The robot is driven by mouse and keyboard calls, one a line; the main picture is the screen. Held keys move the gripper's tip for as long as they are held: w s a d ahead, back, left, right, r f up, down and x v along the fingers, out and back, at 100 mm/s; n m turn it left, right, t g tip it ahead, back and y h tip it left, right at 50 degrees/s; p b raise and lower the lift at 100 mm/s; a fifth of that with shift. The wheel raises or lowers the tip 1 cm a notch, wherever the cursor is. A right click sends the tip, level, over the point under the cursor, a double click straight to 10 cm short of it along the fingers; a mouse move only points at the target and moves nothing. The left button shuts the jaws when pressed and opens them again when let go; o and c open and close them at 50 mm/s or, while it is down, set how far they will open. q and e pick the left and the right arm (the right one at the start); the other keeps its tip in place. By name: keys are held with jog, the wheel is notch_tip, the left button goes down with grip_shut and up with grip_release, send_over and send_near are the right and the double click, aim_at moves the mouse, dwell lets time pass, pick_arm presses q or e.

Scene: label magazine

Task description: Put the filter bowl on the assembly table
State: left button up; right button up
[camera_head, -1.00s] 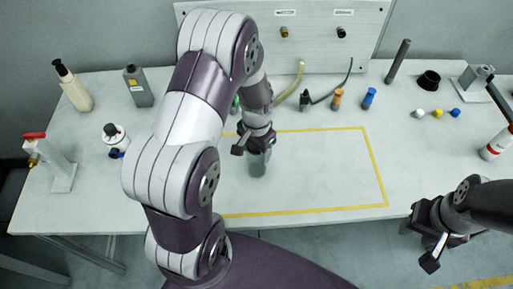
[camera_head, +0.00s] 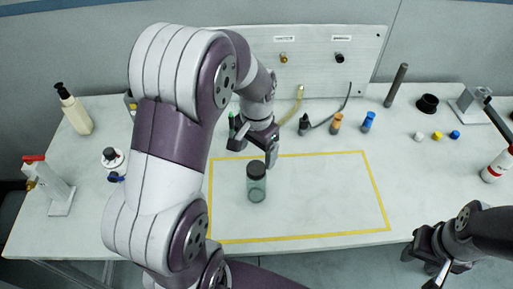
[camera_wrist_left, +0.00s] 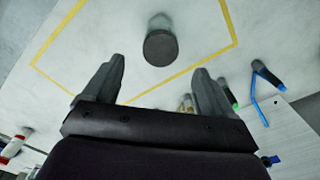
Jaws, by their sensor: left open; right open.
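The filter bowl (camera_head: 256,184) is a clear greenish jar with a dark cap. It stands upright on the assembly table (camera_head: 320,215), inside the yellow outline near its left side. My left gripper (camera_head: 258,152) is open and empty, above and behind the bowl and apart from it. In the left wrist view the bowl's dark cap (camera_wrist_left: 160,48) shows beyond the spread fingers (camera_wrist_left: 155,85). My right gripper (camera_head: 432,262) is open at the lower right, off the table's front edge, with nothing seen in it.
A grey panel (camera_head: 310,62) stands at the back. A cream bottle (camera_head: 74,110) and a red-handled valve (camera_head: 52,185) are at the left. The right part of the yellow outline is clear.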

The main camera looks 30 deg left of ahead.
pick_arm(q)
jog(key=shift+s+d+r, duration=0.1)
jog(key=shift+d+r, duration=0.05)
jog(key=shift+r, duration=0.25)
jog(key=s+d+n+t, duration=0.1)
jog(key=s+d+n, duration=0.1)
jog(key=s+d, duration=0.3)
jog(key=s, duration=0.3)
jog(key=shift+s+f, duration=0.3)
jog(key=shift+f, duration=0.05)
